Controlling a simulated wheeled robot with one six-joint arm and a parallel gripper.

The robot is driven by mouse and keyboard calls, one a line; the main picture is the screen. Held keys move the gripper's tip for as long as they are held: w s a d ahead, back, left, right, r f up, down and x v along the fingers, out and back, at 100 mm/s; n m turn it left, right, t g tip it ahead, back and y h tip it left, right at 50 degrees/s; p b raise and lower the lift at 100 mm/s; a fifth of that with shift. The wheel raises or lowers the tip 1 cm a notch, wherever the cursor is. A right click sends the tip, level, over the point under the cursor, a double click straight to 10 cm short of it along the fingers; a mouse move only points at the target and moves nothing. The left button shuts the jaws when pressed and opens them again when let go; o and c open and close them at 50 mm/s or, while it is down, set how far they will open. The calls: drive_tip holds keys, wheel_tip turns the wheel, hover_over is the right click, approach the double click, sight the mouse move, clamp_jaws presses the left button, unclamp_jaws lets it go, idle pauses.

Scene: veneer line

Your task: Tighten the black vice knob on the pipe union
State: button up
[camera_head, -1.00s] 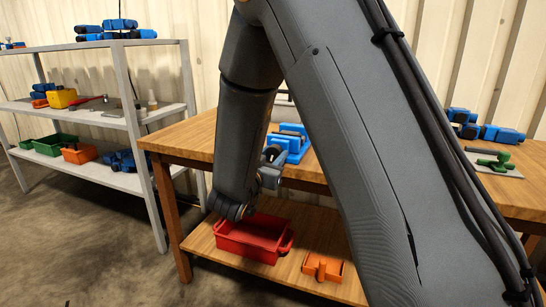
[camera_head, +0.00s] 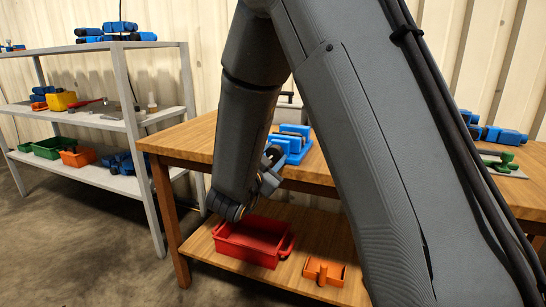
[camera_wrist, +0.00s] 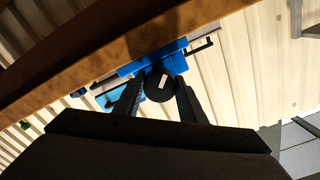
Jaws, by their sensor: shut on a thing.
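The blue vice (camera_head: 291,143) stands at the front edge of the wooden workbench, and its blue body (camera_wrist: 155,63) also shows in the wrist view. The black knob (camera_wrist: 159,87), round with a white mark, sits on the vice's near side. My gripper (camera_wrist: 160,84) is shut on the knob, one dark finger on each side. In the head view my gripper (camera_head: 272,160) is at the vice's front, partly hidden by my arm. I cannot make out the pipe union in either view.
The workbench (camera_head: 190,140) has a lower shelf holding a red bin (camera_head: 250,241) and an orange item (camera_head: 324,270). Green fittings (camera_head: 502,162) and blue parts (camera_head: 497,134) lie on the right. A grey shelf rack (camera_head: 130,120) stands left. Open floor lies in front of it.

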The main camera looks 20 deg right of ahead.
drive_tip(key=o, duration=1)
drive_tip(key=shift+o, duration=0.2)
drive_tip(key=v, duration=0.7)
drive_tip(key=shift+s+a, duration=0.25)
drive_tip(key=shift+s, duration=0.05)
